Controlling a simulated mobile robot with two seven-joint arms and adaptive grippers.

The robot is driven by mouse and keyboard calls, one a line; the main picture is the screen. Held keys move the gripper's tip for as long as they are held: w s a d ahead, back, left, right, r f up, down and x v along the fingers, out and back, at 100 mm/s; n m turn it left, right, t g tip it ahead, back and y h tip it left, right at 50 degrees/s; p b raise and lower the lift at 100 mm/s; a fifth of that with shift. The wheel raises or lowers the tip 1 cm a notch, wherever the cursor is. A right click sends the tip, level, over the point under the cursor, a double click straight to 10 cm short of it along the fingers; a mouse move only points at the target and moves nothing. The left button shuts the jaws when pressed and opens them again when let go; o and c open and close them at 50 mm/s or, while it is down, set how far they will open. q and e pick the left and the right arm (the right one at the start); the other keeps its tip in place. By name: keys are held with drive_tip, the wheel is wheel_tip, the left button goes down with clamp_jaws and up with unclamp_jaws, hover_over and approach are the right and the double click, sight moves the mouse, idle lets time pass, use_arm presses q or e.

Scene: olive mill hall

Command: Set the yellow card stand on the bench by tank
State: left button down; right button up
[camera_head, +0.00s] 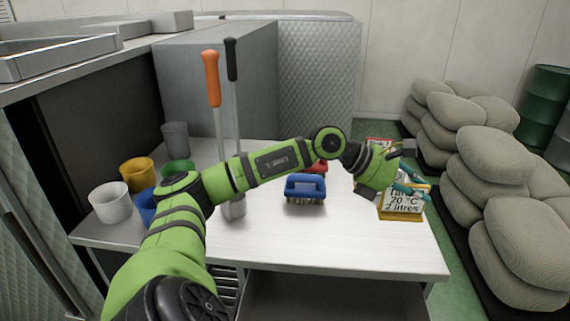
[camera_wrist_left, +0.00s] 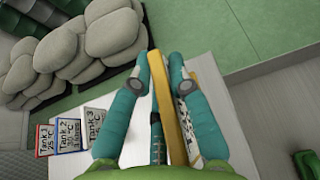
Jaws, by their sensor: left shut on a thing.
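The yellow card stand (camera_head: 403,206) is at the right end of the white bench (camera_head: 340,235), its card reading "20 °C 2 litres". My left gripper (camera_head: 414,189) is shut on it from above; whether its foot touches the bench is unclear. In the left wrist view the stand (camera_wrist_left: 172,100) is edge-on between the teal fingers of the gripper (camera_wrist_left: 168,75). That view also shows three cards in a row: red-framed Tank 1 (camera_wrist_left: 44,140), blue-framed Tank 2 (camera_wrist_left: 69,134) and grey Tank 3 (camera_wrist_left: 96,125). My right gripper is not in view.
A blue brush (camera_head: 305,187) lies mid-bench. An orange-handled tool (camera_head: 211,80) and a black-handled tool (camera_head: 231,60) stand upright in a metal cup (camera_head: 234,208). Several coloured cups are at the left. Stacked sacks (camera_head: 520,235) line the right side. The front of the bench is clear.

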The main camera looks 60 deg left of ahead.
use_arm(q)
drive_tip(key=shift+s+a+f, duration=0.15)
drive_tip(key=s+a+f+p, duration=0.1)
drive_tip(key=a+f, duration=0.2)
drive_tip(key=s+a+f, duration=0.1)
drive_tip(key=a+f, duration=0.2)
drive_tip(key=a, duration=0.1)
drive_tip(key=s+a+f+p, duration=0.1)
drive_tip(key=a+f, duration=0.2)
drive_tip(key=shift+a+f+p, duration=0.25)
drive_tip(key=shift+a+p, duration=0.05)
drive_tip(key=shift+w+f, duration=0.1)
drive_tip(key=shift+f, duration=0.4)
drive_tip(key=shift+f+b, duration=0.2)
drive_tip(key=shift+b, duration=0.15)
drive_tip(key=c, duration=1.2)
unclamp_jaws()
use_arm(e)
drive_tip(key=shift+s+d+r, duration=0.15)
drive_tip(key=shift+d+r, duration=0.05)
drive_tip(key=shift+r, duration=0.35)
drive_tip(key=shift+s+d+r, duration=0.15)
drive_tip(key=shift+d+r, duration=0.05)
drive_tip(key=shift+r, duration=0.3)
